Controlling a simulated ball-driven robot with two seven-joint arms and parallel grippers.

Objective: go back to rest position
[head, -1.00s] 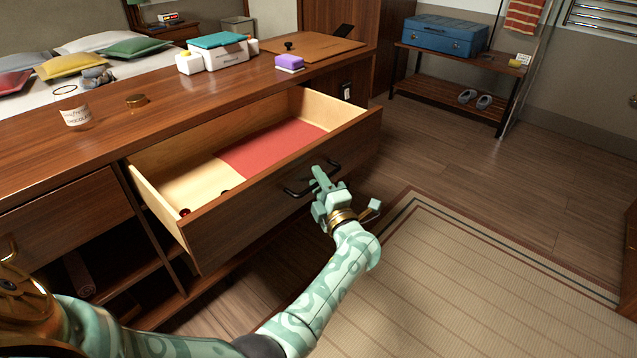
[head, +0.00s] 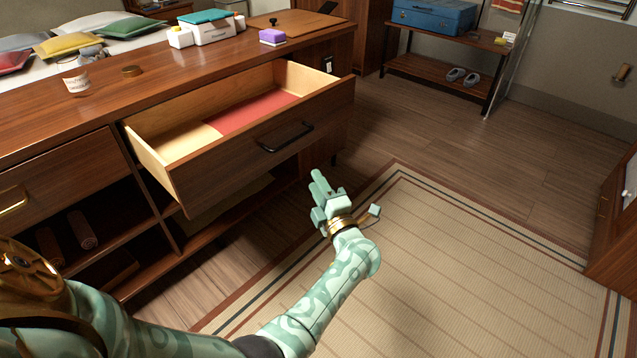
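My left gripper (head: 317,184) is in front of the open drawer (head: 233,165), over the floor near the rug's edge. It is apart from the drawer's black handle (head: 287,137) and holds nothing that I can see. Its fingers look close together, but the viewing angle hides whether there is a gap between them. The drawer stands pulled out, with a red liner (head: 254,110) over part of its pale wooden floor. My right gripper is not in view.
A bench (head: 452,70) with a blue case (head: 434,16) stands at the back. The striped rug (head: 440,265) is clear.

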